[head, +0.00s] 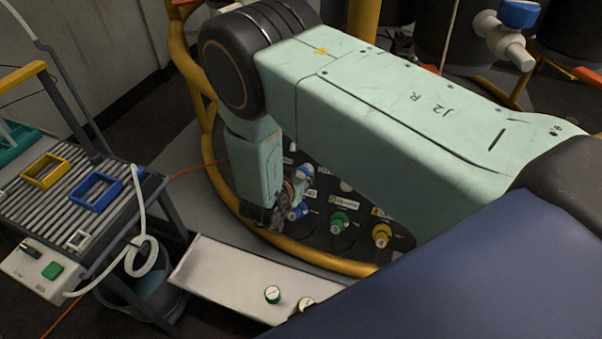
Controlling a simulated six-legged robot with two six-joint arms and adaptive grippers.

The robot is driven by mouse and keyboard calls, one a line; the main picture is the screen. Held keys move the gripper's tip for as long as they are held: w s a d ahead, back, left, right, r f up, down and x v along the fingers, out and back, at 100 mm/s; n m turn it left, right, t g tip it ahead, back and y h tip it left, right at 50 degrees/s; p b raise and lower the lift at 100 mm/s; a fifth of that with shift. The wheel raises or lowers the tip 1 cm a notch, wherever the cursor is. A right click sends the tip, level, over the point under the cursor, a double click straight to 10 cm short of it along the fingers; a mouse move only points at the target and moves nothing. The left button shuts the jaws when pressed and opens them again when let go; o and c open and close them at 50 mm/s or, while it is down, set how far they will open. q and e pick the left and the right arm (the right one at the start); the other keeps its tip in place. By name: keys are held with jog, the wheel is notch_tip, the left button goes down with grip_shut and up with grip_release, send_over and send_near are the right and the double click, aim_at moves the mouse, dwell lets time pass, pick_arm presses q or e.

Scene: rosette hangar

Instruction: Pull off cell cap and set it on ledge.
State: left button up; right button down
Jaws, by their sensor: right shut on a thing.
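My right arm reaches in from the right, and its gripper (286,208) points down at the dark round panel (318,226) inside the yellow ring. The gripper is shut on a cell cap, mostly hidden by the fingers. A blue part (298,212) shows at the fingertips; I cannot tell whether the cap is still seated. A green fitting (339,222) and a yellow fitting (381,233) stand on the panel to the right. The pale ledge (222,275) lies in front of the ring. My left gripper is out of view.
The yellow ring rail (300,255) runs between the panel and the ledge. At left stands a ribbed cart (60,200) with yellow and blue frames and a looped white hose (143,255). A dark bucket (140,300) stands below. The ledge's left part is clear.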

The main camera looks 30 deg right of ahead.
aim_at(299, 176)
jog(key=shift+p+v, duration=1.2)
jog(key=shift+v, duration=0.35)
jog(key=shift+p+v, duration=1.4)
jog(key=shift+p, duration=0.05)
